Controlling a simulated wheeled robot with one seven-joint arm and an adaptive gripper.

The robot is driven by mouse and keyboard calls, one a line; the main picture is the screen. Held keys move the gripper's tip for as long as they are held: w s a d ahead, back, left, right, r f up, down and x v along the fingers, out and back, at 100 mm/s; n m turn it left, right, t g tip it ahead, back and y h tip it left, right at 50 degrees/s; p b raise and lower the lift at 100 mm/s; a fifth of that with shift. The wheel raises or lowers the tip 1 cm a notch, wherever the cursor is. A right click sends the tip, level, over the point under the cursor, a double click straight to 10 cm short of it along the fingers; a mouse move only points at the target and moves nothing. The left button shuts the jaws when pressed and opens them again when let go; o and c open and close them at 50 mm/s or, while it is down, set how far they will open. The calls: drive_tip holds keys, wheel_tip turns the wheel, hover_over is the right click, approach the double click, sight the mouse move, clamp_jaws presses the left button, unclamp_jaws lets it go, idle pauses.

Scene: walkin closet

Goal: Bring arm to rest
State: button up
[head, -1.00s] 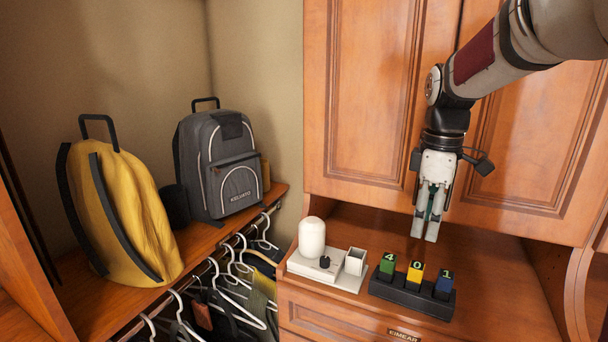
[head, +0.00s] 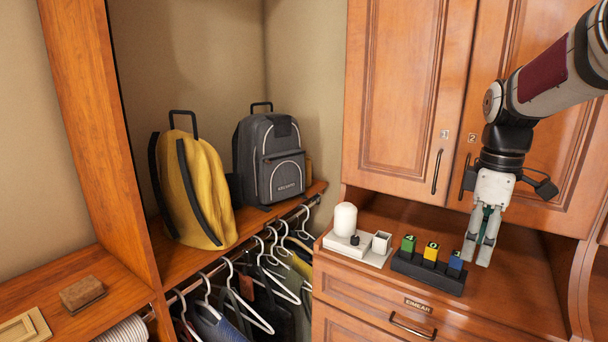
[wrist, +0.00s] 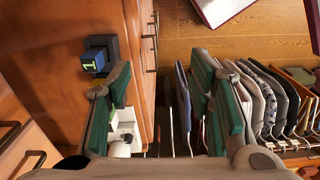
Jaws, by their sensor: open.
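My gripper (head: 482,250) hangs from my arm at the right of the head view, fingers pointing down. It is open and empty. In the head view it is in front of the cabinet doors, over or beside the right end of a black holder with number blocks. In the wrist view my gripper (wrist: 168,105) shows its two green-padded fingers spread wide, with nothing between them.
The black holder (head: 428,274) carries a green block (head: 408,245), a yellow block (head: 430,253) and a blue block (head: 455,264) on the counter. A white tray (head: 375,258) stands left of it. Backpacks (head: 270,160) sit on a shelf above hanging clothes (head: 245,300).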

drive_tip(key=s+a+r+m+t, duration=0.1)
drive_tip(key=s+a+m+t, duration=0.1)
drive_tip(key=s+a+m, duration=0.3)
drive_tip(key=s+a+m+t, duration=0.3)
drive_tip(key=s+a+m, duration=0.2)
drive_tip(key=s, duration=0.9)
drive_tip(key=shift+s+a+r+t+b, duration=0.2)
drive_tip(key=shift+a+r+t+b, duration=0.15)
drive_tip(key=shift+a, duration=0.7)
